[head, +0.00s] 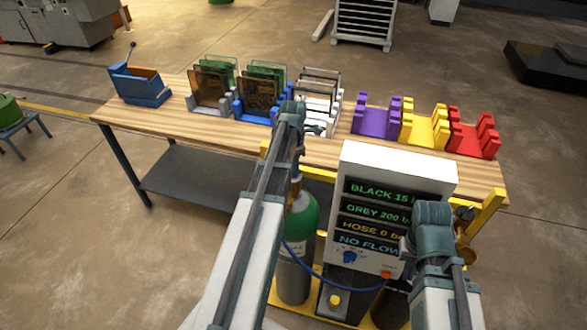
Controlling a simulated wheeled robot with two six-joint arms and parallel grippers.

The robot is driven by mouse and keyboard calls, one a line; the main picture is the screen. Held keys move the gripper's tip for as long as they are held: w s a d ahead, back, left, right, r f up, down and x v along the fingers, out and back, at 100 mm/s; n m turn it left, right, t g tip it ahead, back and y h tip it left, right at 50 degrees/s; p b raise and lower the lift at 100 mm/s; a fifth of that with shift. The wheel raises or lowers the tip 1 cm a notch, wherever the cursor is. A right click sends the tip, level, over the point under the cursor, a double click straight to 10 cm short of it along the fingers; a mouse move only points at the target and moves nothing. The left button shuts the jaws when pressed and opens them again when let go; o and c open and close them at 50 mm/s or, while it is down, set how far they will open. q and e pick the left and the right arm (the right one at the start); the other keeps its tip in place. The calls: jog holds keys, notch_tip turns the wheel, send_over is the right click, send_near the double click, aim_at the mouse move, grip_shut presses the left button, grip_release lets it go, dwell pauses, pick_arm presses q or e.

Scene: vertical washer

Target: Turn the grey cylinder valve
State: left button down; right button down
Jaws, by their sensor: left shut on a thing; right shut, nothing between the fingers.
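The grey cylinder (292,275), with a green shoulder (303,215), stands upright left of the white panel. My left gripper (297,178) is over its top, shut on what appears to be its valve. My arm and gripper hide most of the valve, so its angle cannot be told. The panel (400,160) has lines starting "BLACK 15", "GREY 200", "HOSE 0" and "NO FLOW", partly cut off. My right gripper (406,246) is shut and empty near the panel's lower right side, largely hidden by its own wrist.
A blue hose (335,287) loops below the panel, which has a blue knob (349,257). A dark cylinder (390,308) stands at right in the yellow frame (488,207).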

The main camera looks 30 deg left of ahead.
pick_arm(q)
jog(key=shift+m, duration=0.4)
jog(key=m, duration=0.8)
jog(key=shift+m, duration=0.3)
jog(key=m, duration=0.4)
jog(key=shift+m, duration=2.5)
jog(key=c, duration=0.9)
grip_release()
